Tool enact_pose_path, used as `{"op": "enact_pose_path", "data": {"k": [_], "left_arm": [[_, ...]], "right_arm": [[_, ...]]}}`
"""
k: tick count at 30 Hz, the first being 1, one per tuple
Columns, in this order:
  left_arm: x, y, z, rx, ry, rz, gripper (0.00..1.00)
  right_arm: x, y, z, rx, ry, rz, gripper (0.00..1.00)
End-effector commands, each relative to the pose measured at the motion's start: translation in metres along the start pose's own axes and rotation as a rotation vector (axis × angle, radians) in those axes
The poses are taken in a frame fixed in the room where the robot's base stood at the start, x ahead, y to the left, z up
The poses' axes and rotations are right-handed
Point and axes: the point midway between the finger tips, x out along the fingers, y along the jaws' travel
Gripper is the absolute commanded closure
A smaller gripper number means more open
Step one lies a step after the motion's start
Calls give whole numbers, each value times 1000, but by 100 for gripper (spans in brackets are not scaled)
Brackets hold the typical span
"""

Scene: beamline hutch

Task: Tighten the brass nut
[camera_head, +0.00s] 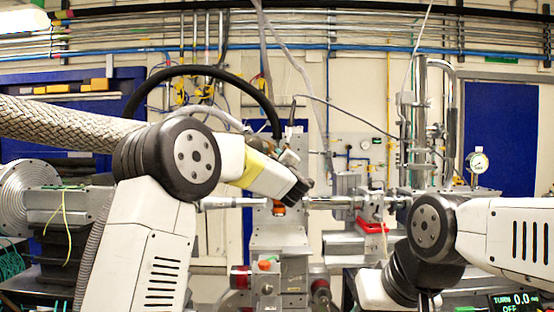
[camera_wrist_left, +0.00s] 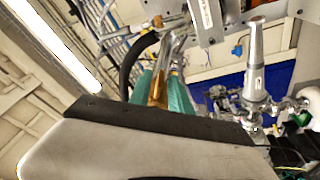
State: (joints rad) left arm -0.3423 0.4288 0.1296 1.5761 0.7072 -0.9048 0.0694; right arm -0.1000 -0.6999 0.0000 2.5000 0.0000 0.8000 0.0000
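My left arm reaches in from the left in the head view, and its left gripper (camera_head: 282,206) points down at the middle of the beamline. A small orange-brown part (camera_head: 279,208) shows at its tip, and I cannot tell there if this is the nut. In the left wrist view, a brass-coloured piece, likely the brass nut (camera_wrist_left: 158,90), lies between the two teal fingers of the left gripper (camera_wrist_left: 160,88), close to a shiny metal tube (camera_wrist_left: 173,45). I cannot tell if the fingers touch it. My right gripper is out of view; only my right arm's links show.
Metal beam pipes (camera_head: 335,202) run left and right of the centre. A pressure gauge (camera_head: 478,162) stands at the right. A red part (camera_head: 372,227) sits under the right pipe. A small display (camera_head: 514,301) reads "TURN 0.0" and "OFF". A thick black hose arches above the gripper.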

Motion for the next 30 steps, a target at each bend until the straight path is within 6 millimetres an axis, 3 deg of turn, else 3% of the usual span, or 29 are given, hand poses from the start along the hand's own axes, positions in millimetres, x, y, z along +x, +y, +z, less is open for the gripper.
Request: {"op": "enact_pose_path", "data": {"k": [1, 3, 17, 30], "left_arm": [[0, 0, 0, 0, 0, 0, 89], [0, 0, 0, 0, 0, 0, 100], [0, 2, 0, -35, -1, -18, 100], [1, 20, -3, -317, -1, -166, 100]], "right_arm": [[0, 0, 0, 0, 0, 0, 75], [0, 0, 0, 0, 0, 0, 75], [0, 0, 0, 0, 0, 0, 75], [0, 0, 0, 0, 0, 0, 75]]}}
